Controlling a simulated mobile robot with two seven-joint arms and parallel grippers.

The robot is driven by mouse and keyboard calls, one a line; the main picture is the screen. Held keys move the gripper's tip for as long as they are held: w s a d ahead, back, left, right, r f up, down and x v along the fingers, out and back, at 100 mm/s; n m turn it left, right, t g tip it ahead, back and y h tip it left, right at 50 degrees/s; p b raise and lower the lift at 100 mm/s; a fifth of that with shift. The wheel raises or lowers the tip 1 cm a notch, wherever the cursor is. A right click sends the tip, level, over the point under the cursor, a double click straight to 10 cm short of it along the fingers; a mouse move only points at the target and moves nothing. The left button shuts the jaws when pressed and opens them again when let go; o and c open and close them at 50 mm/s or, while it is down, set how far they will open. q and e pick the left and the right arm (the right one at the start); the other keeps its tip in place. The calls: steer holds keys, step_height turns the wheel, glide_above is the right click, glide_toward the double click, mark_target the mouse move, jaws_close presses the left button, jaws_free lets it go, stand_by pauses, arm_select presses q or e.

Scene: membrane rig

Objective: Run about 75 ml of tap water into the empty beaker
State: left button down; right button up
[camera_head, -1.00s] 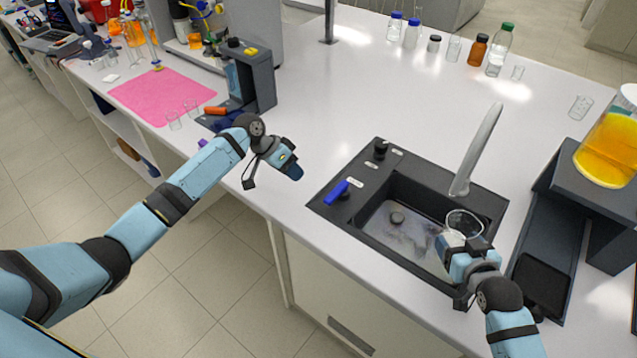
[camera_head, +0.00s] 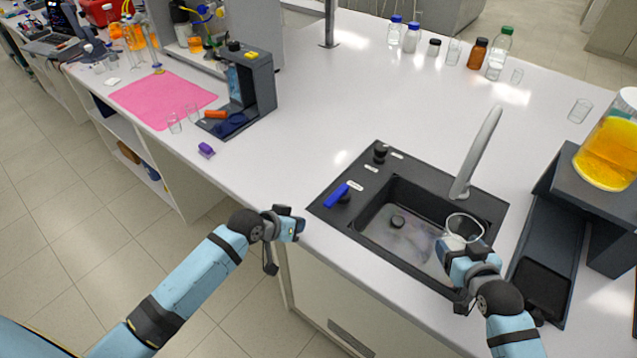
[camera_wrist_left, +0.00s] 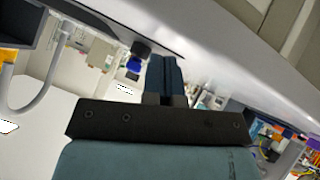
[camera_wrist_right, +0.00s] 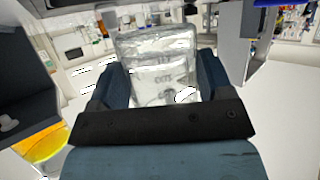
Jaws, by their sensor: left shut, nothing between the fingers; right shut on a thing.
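A clear glass beaker (camera_head: 465,226) is held upright over the right part of the sink basin (camera_head: 385,238), close to the faucet (camera_head: 477,150). My right gripper (camera_head: 468,250) is shut on it. The beaker (camera_wrist_right: 160,70) fills the space between the fingers in the right wrist view, and it looks empty. No water stream shows under the spout. A blue tap handle (camera_head: 337,195) and a black knob (camera_head: 380,151) sit on the sink's left rim. My left gripper (camera_head: 298,224) is shut and empty at the counter's front edge, left of the sink, apart from the blue handle.
A dark stand with a big orange-filled vessel (camera_head: 609,150) and a dark tray (camera_head: 541,278) stand right of the sink. Several bottles (camera_head: 478,52) line the back. A purple object (camera_head: 206,150) lies near a pink mat (camera_head: 160,97). The counter's middle is clear.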

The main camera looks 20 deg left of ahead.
mark_target(470, 233)
arm_select(q)
steer(key=s, duration=0.1)
steer(key=s+t, duration=0.1)
steer(key=s, duration=0.1)
steer(key=s+d+f+n+t+y, duration=0.1)
steer(key=s, duration=0.1)
steer(key=shift+s, duration=0.2)
arm_select(e)
steer(key=shift+r, duration=0.35)
step_height(470, 233, up, 5)
steer(key=shift+f, duration=0.1)
arm_select(q)
steer(key=s+d+f+m, duration=0.1)
steer(key=s+f, duration=0.1)
steer(key=s, duration=0.6)
steer(key=s+d+f+m, duration=0.1)
steer(key=s+d+f, duration=0.1)
steer(key=s, duration=0.6)
steer(key=shift+f+m+y, duration=0.3)
steer(key=shift+m+y, duration=0.1)
arm_select(e)
steer(key=s+d+r+m+t+h, duration=0.1)
steer(key=s+d+r+m+h, duration=0.4)
steer(key=s+d, duration=0.3)
steer(key=d+r, duration=0.1)
steer(key=d, duration=0.1)
steer(key=shift+s+d+h, duration=0.3)
steer(key=shift+s+d, duration=0.05)
steer(key=shift+s, duration=0.05)
